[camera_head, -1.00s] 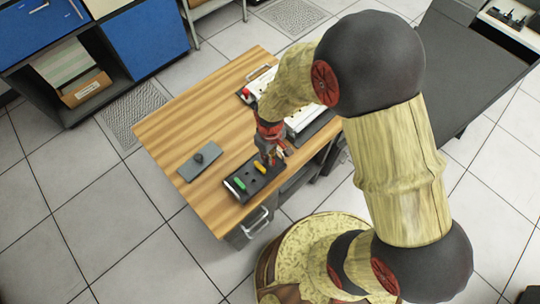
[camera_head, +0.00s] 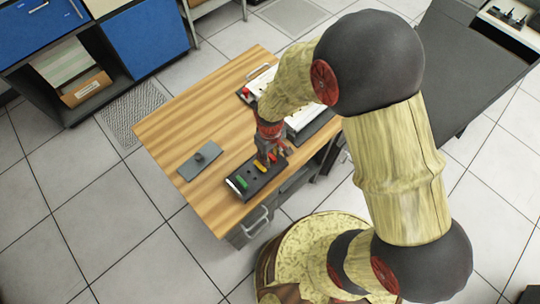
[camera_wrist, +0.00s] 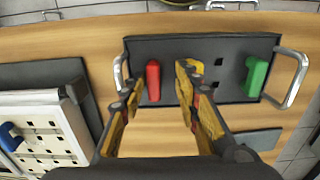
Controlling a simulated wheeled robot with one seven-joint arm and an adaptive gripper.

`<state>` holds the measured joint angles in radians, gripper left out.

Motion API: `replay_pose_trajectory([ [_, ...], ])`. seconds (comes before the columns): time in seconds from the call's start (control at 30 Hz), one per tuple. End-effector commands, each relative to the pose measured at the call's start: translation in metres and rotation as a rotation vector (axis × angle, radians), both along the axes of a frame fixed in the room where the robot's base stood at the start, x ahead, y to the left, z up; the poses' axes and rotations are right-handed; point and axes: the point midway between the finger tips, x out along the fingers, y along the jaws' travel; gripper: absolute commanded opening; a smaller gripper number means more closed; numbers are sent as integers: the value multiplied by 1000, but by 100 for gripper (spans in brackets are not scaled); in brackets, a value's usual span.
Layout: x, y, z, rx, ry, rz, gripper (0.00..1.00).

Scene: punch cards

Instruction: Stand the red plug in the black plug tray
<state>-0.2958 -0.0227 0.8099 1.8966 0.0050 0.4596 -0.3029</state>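The black plug tray (camera_wrist: 225,48) lies on the wooden table; it also shows in the head view (camera_head: 238,190). The red plug (camera_wrist: 153,80) stands at the left end of the tray in the wrist view, between the fingers of my gripper (camera_wrist: 160,82). My gripper is open, with a gap showing between the red plug and the right finger. A green plug (camera_wrist: 256,76) stands at the tray's right end. My gripper (camera_head: 270,153) is low over the tray's far end.
A white board with dark holes (camera_wrist: 45,135) and a blue handle (camera_wrist: 11,137) lies left of the tray in the wrist view. A grey plate with a knob (camera_head: 201,159) lies left of the tray in the head view. The table's left part (camera_head: 175,125) is clear.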

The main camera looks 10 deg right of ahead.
Motion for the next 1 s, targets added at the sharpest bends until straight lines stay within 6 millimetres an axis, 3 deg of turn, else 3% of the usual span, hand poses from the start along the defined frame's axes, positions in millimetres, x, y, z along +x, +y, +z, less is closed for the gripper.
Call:
replay_pose_trajectory([
  [0.27,2,0,20,1,-5,0,34],
  [0.7,1,0,102,1,-3,0,34],
  [1.0,0,0,120,0,0,0,34],
])
